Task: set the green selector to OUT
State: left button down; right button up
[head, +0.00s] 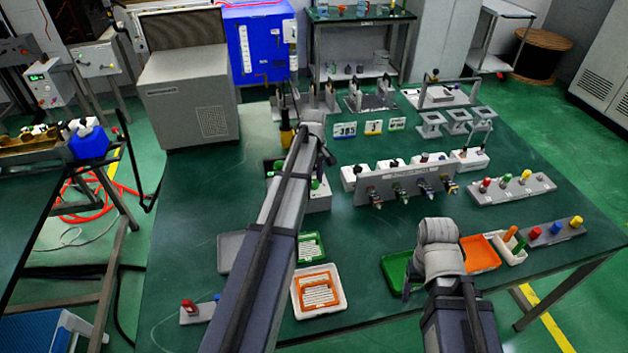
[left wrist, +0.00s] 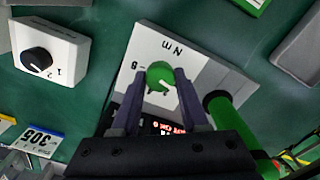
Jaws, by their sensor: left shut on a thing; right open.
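The green selector (left wrist: 160,74) is a round knob with a pale pointer line, on a pale grey box (left wrist: 200,68) with dark lettering. My left gripper (left wrist: 160,84) is shut on this knob, one dark finger on each side. The lettering is upside down in the left wrist view, and I cannot tell which mark the pointer meets. A red lit display (left wrist: 168,128) shows partly below the knob, between the fingers. In the head view my left arm hides the left fingertips. My right gripper (head: 408,284) is open, low over the front of the table by a green tray (head: 395,270).
A green cylinder (left wrist: 232,112) stands close right of the held knob. A box with a black knob (left wrist: 37,60) is to the left. The panel with several connectors (head: 405,188), the button blocks (head: 512,187) and trays, including a white one (head: 318,292), occupy the table.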

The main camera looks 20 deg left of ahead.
aim_at(314, 182)
pick_arm(q)
jog(key=shift+n, duration=0.4)
jog(key=shift+c, duration=2.1)
grip_release()
jog(key=shift+r, duration=0.1)
notch_tip(314, 182, up, 8)
jog(key=p, duration=0.8)
jog(key=shift+f, duration=0.2)
